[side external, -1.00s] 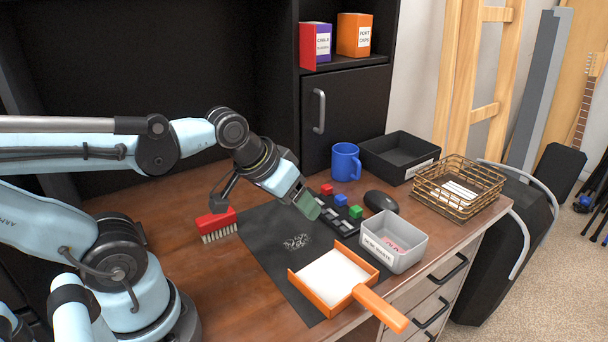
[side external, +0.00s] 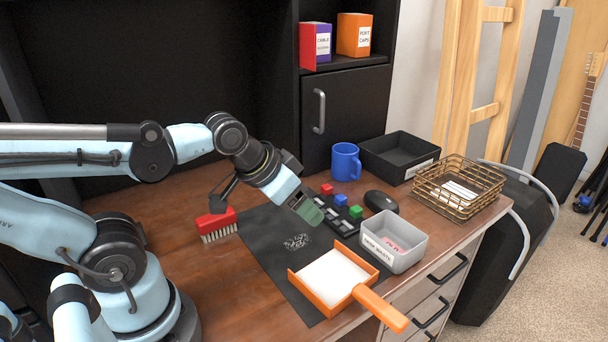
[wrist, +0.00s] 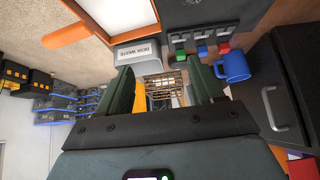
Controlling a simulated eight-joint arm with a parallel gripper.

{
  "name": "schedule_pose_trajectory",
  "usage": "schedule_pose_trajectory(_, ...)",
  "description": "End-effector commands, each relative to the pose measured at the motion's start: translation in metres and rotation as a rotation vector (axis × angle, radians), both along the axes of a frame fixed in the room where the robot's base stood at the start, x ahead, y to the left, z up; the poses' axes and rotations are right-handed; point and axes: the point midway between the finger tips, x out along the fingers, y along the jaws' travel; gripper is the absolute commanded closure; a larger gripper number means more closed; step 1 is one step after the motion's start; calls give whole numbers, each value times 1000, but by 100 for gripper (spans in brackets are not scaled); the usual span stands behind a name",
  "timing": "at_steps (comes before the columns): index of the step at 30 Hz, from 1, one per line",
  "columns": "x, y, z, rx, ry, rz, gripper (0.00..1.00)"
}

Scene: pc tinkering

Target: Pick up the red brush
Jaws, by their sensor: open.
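The red brush (side external: 217,225) stands on the wooden desk at the left edge of the dark mat, its pale bristles down on the desk. My gripper (side external: 308,213) is above the mat, to the right of the brush and apart from it, pointing down to the right. In the wrist view my gripper (wrist: 166,88) shows two green fingers spread apart with nothing between them. The brush does not show in the wrist view.
An orange dustpan (side external: 335,281) lies on the mat's front. A grey bin (side external: 393,243), a block-topped strip (side external: 338,222), a blue mug (side external: 345,162), a black mouse (side external: 381,201), a black tray (side external: 399,158) and a wire basket (side external: 458,189) stand on the right.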

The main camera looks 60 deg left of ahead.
Motion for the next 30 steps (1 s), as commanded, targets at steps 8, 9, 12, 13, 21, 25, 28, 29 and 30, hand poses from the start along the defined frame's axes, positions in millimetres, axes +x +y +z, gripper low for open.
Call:
schedule_pose_trajectory(8,0,1,0,2,2,1,34)
schedule_pose_trajectory(9,0,4,0,6,8,4,34)
schedule_pose_trajectory(12,-1,20,0,32,49,19,34)
schedule_pose_trajectory(13,-2,28,0,44,70,26,34)
schedule_pose_trajectory(21,-34,124,-2,108,370,54,34)
schedule_pose_trajectory(25,-60,161,-2,77,497,40,34)
schedule_pose_trajectory(28,-77,180,-1,43,563,26,34)
schedule_pose_trajectory(29,-81,185,-1,34,577,21,34)
schedule_pose_trajectory(30,-86,189,-1,23,593,15,34)
